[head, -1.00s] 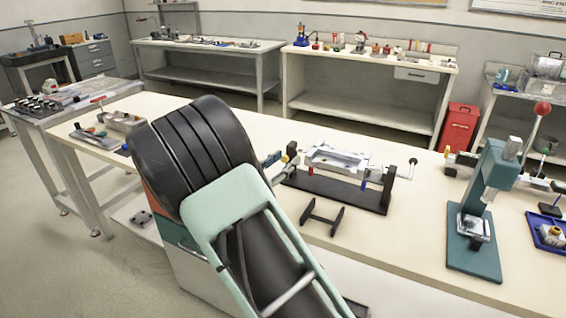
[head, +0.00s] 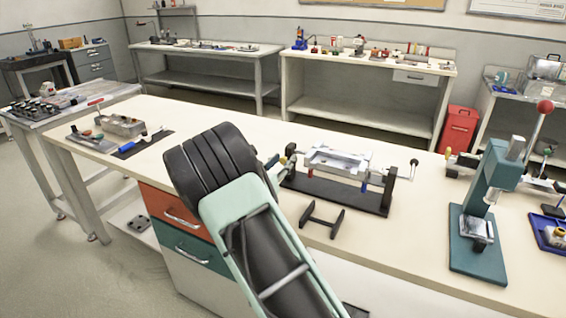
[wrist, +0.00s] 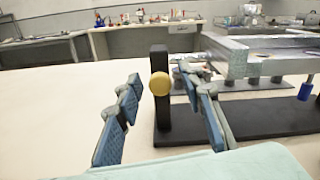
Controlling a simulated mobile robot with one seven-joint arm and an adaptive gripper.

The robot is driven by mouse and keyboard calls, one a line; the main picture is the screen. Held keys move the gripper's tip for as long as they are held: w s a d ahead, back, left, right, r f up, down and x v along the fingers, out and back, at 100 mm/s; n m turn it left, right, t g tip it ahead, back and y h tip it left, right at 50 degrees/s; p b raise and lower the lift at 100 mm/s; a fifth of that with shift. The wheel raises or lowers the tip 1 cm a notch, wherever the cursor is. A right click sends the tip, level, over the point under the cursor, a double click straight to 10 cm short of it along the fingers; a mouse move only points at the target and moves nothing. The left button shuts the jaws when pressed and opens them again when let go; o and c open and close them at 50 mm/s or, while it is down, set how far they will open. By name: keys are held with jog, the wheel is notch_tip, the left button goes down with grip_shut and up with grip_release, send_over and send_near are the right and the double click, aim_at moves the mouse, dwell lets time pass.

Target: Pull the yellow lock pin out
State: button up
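The yellow lock pin shows as a round yellow knob (wrist: 160,84) in front of a black upright post (wrist: 160,120) in the wrist view. In the head view the knob (head: 292,148) is small, at the left end of a fixture with a pale metal frame (head: 338,158). My gripper (wrist: 166,95) is open, its blue-padded fingers on either side of the knob. The left finger has a clear gap to it; the right finger is nearer. I cannot tell whether the fingertips reach the knob in depth. The pin's shaft is hidden.
The fixture stands on a black base (head: 335,193) with a crank (head: 411,168) at its right. A black H-shaped part (head: 322,219) lies in front. A green press (head: 486,205) stands to the right. The bench (head: 420,240) between them is clear.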

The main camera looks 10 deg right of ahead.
jog(key=shift+w+d, duration=0.1)
jog(key=shift+c, duration=0.7)
grip_shut()
jog(key=shift+v, duration=0.85)
jog(key=shift+o, duration=0.7)
grip_release()
jog(key=shift+s, duration=0.2)
